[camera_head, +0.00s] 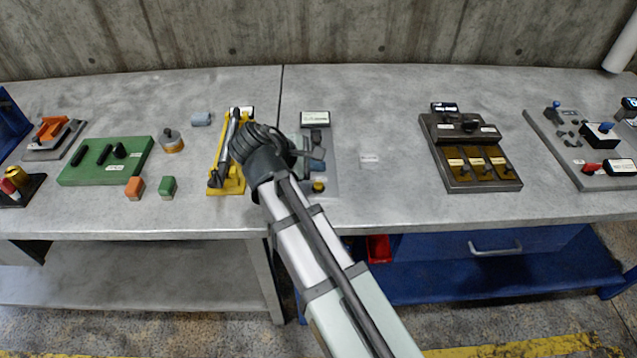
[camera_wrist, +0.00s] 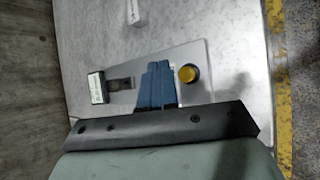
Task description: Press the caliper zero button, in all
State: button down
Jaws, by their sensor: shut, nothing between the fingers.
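A thin grey plate (camera_head: 328,184) lies on the table at the middle, and it also shows in the wrist view (camera_wrist: 203,53). It carries a round yellow button (camera_head: 318,186) on a dark base, and the button shows clearly in the wrist view (camera_wrist: 188,74). The plate also has a dark block (camera_wrist: 121,84) and a white-faced sign (camera_head: 315,118) at its far end, its text too small to read. My gripper (camera_wrist: 158,66) has its blue fingers shut and empty. They are over the plate between the dark block and the button, beside the button. I cannot tell their height.
A yellow fixture (camera_head: 228,181) with a dark lever stands close to the left of my gripper. A dark panel (camera_head: 470,152) stands further right, a green block (camera_head: 105,160) further left.

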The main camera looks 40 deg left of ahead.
jog(key=shift+r, duration=1.15)
